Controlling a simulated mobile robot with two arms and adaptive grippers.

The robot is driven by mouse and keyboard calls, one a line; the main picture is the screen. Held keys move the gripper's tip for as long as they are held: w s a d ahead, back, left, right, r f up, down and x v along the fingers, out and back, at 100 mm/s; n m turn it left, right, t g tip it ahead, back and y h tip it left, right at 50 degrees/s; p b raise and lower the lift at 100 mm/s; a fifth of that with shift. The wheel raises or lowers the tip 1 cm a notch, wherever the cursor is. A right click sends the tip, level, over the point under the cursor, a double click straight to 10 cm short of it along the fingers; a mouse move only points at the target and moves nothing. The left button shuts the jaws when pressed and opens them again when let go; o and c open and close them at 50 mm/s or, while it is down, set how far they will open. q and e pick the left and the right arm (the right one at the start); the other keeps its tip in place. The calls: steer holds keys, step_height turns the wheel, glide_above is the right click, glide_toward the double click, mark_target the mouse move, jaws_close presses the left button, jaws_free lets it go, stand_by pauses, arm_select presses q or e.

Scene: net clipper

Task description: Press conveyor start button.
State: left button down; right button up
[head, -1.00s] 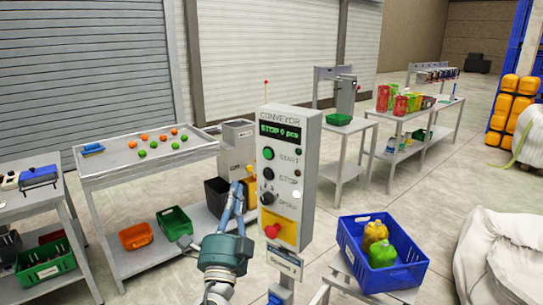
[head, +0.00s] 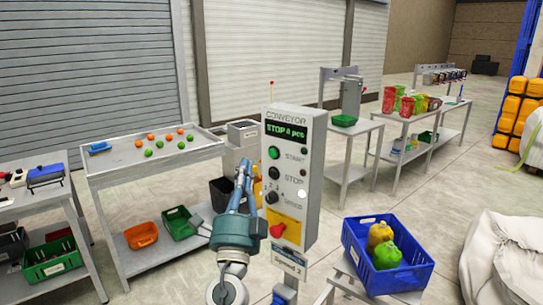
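The conveyor control box (head: 297,200) stands upright in front of me in the head view. Its display (head: 286,131) reads "STOP 0 pcs". The green start button (head: 274,153) is at its upper left, above the dark stop button (head: 274,173) and the speed knob (head: 271,197). A red knob on a yellow plate (head: 282,231) is at the bottom. My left gripper (head: 243,170) points up just left of the panel, near stop-button height and apart from the start button in the picture. Its fingers look close together, but their opening is unclear. My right gripper is not in view.
A grey table (head: 112,173) with orange and green balls is at left. Bins (head: 140,235) sit on its lower shelf. More tables stand behind at right.

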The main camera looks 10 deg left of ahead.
mark_target(273, 153)
arm_select(q)
steer(key=w+d+b, duration=0.2)
steer(key=w, duration=0.3)
steer(key=shift+w+d, duration=0.25)
steer(key=shift+d, duration=0.05)
stand_by(1.1)
steer(key=shift+w+d+b, duration=0.15)
steer(key=shift+w+b, duration=0.25)
